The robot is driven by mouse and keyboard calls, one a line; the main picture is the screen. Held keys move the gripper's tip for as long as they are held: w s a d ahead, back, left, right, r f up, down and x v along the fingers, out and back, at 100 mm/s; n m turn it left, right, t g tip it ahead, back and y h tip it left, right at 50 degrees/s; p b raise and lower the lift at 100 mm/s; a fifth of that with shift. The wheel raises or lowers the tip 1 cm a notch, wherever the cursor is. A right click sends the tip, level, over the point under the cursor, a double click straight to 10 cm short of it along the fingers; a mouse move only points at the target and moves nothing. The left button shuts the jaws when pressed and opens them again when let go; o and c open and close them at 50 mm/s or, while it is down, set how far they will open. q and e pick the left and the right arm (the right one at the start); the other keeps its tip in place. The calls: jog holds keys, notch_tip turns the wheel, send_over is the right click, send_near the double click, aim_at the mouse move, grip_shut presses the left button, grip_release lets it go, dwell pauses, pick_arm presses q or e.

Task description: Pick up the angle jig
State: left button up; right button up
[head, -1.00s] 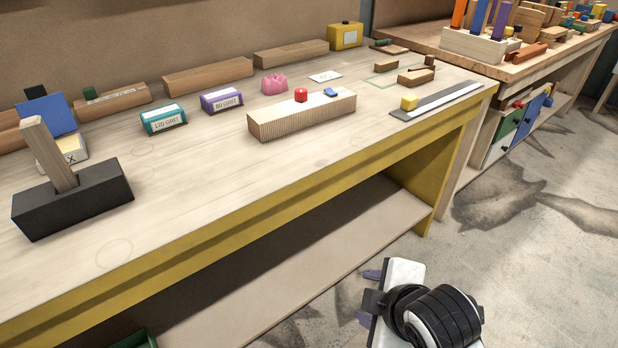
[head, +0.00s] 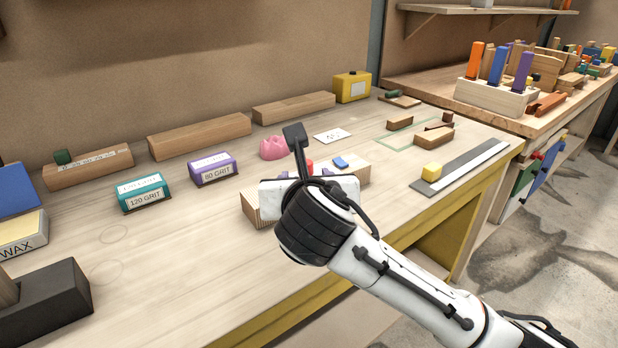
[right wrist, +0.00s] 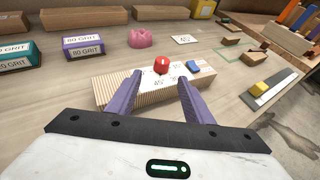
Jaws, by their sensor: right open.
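A pale piece marked "45" (right wrist: 168,80), with a red knob (right wrist: 161,64) and a blue tab (right wrist: 193,66), appears to be the angle jig. It lies on a long wooden block with ridged sides (right wrist: 108,95). In the head view the ridged block (head: 250,207) and the blue tab (head: 340,161) show around my right wrist, which hides much of the rest. My right gripper (right wrist: 156,90) is open, its purple fingers on either side of the marked piece in the wrist picture. I cannot tell whether they touch it. My left gripper is not in view.
The teal 120 grit block (head: 142,194) and purple 80 grit block (head: 213,170) stand left. A pink object (head: 273,148) and a white card (head: 332,135) lie behind.

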jog(key=x, duration=0.2)
jog(key=shift+w+f, duration=0.15)
jog(key=shift+w, duration=0.1)
jog(key=x, duration=0.3)
jog(key=b+x, duration=0.1)
jog(key=x, duration=0.1)
jog(key=shift+w+d+r, duration=0.1)
jog(key=shift+w+r, duration=0.05)
jog(key=shift+r, duration=0.2)
jog(key=shift+w, duration=0.2)
grip_shut()
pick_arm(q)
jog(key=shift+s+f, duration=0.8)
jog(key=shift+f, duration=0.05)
pick_arm(e)
jog(key=shift+r, duration=0.2)
